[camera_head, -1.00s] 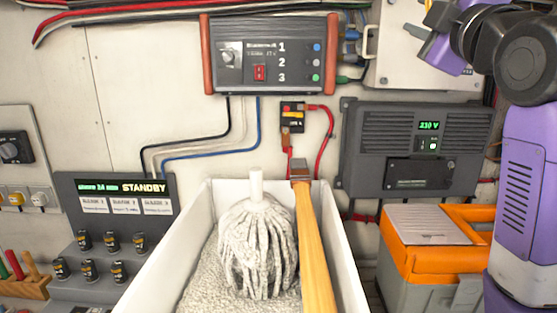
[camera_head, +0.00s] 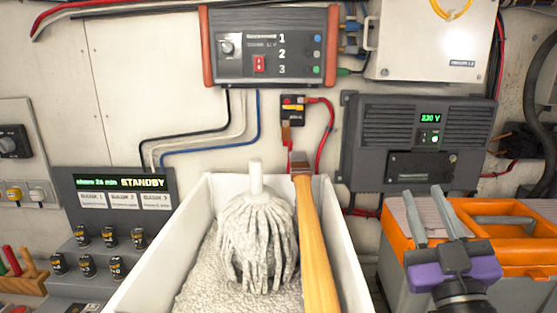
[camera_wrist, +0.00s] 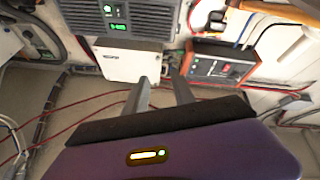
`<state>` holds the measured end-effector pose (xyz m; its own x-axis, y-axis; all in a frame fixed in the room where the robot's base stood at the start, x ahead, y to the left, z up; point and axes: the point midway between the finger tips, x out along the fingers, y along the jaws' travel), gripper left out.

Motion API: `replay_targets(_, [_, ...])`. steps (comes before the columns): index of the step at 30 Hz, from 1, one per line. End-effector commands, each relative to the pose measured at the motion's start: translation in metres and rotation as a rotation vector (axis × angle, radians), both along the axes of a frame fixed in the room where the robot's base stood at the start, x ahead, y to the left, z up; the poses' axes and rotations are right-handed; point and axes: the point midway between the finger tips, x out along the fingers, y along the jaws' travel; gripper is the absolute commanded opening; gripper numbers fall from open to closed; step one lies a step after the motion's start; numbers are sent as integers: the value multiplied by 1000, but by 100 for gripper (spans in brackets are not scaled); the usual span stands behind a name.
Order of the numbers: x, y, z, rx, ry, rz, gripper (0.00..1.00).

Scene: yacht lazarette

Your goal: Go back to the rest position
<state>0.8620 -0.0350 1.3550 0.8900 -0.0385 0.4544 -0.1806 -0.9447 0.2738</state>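My gripper (camera_head: 423,194) shows at the lower right of the head view, in front of the orange-and-grey toolbox (camera_head: 395,245). Its two grey fingers stand apart and point up, with nothing between them. In the wrist view, the fingers (camera_wrist: 160,80) are also apart and empty. Beyond them are a white box (camera_wrist: 125,62) and the red-ended control unit (camera_wrist: 210,62). I cannot tell whether the gripper touches the toolbox; it hides part of it.
A white bin (camera_head: 140,270) holds a grey mop head (camera_head: 258,240) and a wooden-handled tool (camera_head: 315,245). A STANDBY panel (camera_head: 125,183) with several small cylinders stands left. A dark 230 V unit (camera_head: 370,150) and the control unit (camera_head: 270,45) hang on the wall.

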Motion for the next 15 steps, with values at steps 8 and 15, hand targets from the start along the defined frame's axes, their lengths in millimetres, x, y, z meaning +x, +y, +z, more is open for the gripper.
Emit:
replay_targets(8, [-72,8,-103,159,65,51,31])
replay_targets(15, [-143,16,-172,258,144,79,31])
